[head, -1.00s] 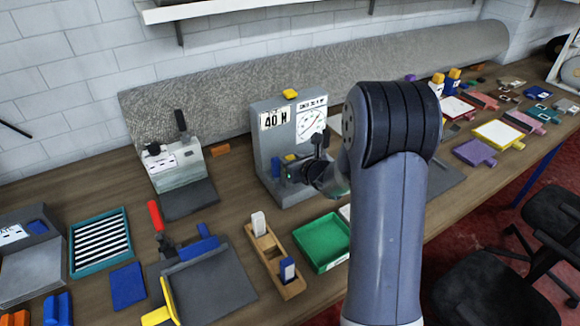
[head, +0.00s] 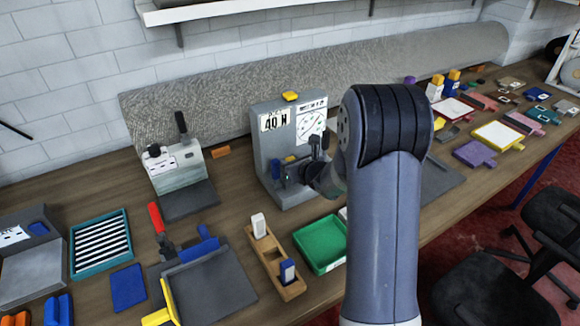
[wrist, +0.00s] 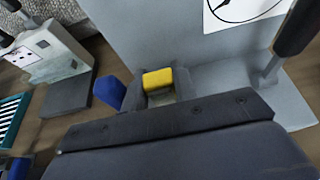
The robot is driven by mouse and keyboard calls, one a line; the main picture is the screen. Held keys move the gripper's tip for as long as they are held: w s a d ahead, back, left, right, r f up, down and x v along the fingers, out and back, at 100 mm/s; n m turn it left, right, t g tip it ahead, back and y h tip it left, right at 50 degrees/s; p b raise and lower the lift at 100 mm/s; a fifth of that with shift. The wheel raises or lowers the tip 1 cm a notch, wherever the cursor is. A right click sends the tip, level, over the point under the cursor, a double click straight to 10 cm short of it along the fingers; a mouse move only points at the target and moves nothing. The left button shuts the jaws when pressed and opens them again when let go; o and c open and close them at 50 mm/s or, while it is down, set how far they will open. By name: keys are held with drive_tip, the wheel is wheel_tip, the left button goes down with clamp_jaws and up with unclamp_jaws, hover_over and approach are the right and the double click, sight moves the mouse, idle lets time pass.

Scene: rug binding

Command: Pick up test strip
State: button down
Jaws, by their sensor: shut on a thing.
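My gripper (head: 285,178) reaches to the front of a grey tester marked "40 N" (head: 269,150). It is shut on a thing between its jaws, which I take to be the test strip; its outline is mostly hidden. In the wrist view a yellow block (wrist: 158,78) sits at the tester's front, with a small pale piece (wrist: 161,97) just below it between grey parts. A blue part (wrist: 110,94) is to its left. The dark body of my wrist covers the lower part of that view.
A green tray (head: 321,243) and a wooden holder (head: 270,265) stand in front of the tester. A grey device with a black lever (head: 178,165) is to the left. A rolled grey rug (head: 220,93) lies behind. Colored plates lie at the right.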

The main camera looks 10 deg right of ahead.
wheel_tip(320, 180, up, 10)
drive_tip(key=shift+p, duration=0.35)
idle(0.9)
